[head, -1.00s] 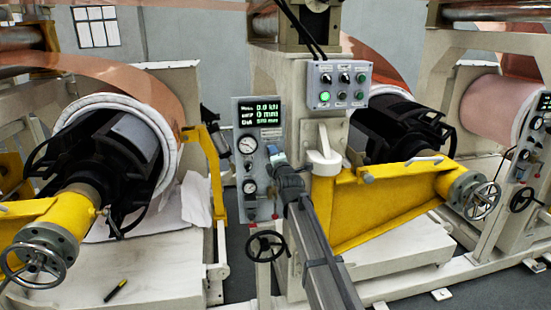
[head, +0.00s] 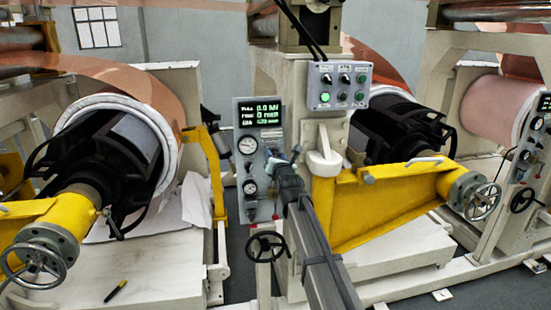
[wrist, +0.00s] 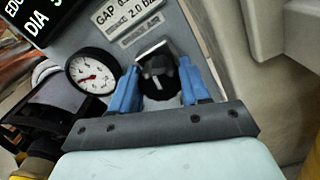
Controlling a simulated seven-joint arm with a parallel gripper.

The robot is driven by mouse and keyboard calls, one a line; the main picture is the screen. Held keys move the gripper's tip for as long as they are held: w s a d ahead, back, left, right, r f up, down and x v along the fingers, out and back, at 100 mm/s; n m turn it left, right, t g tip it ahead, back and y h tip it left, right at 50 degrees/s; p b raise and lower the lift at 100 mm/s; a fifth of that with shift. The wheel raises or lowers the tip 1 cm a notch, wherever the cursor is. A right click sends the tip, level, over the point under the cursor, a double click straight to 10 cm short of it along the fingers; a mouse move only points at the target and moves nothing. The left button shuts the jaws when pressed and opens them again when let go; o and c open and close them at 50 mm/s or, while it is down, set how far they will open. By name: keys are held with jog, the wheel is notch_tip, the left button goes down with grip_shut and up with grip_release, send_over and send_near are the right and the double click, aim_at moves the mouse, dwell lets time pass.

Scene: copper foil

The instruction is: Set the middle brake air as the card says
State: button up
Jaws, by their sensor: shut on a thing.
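My gripper (wrist: 158,88) has its two blue fingers on either side of a black knob (wrist: 158,68) under the AIR label, shut on it. In the head view my gripper (head: 272,157) is at the right edge of the grey middle panel (head: 263,208), covering the knob. The label card (wrist: 128,14) above the knob reads "GAP 0…" and "2.0 ba…", partly cut off. A round white gauge (wrist: 92,70) sits left of the knob; its reading is too small to tell. The panel's display (head: 269,113) has three green lines, the top one about 0.0.
Below the panel is a black handwheel (head: 267,247). A lower gauge (head: 250,187) sits on the panel. A button box (head: 339,86) is up and right. A yellow arm (head: 390,200) stands close right of my arm. A copper roll (head: 140,105) is at left.

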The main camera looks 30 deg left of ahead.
jog(key=shift+n, duration=1)
jog(key=o, duration=1)
jog(key=v, duration=1.3)
jog(key=shift+s+d, duration=0.25)
jog(key=shift+s, duration=0.05)
